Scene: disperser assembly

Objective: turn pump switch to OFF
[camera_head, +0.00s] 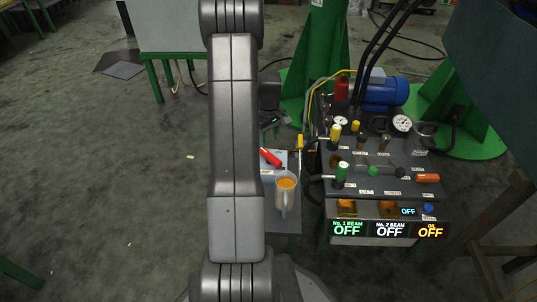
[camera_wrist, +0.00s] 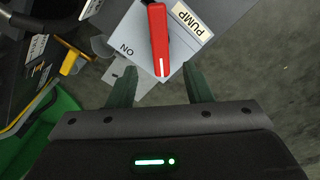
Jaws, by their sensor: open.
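The pump switch has a red handle (camera_wrist: 158,40) with a white line near its end, on a pale square plate (camera_wrist: 185,48). In the wrist view the handle points down the picture toward the space between my fingers. The word ON is on the plate left of the handle, and a PUMP label (camera_wrist: 192,23) is at the upper right. No OFF mark shows on the plate. My gripper (camera_wrist: 160,84) is open and empty, its fingers apart just below the handle's end. In the head view the red handle (camera_head: 270,156) shows just right of my arm, which hides part of the plate.
A cup with orange contents (camera_head: 287,190) stands on the stand just in front of the switch. Right of it is the control panel (camera_head: 385,185) with levers, gauges and lit displays reading OFF. A blue motor (camera_head: 385,92) and green posts stand behind.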

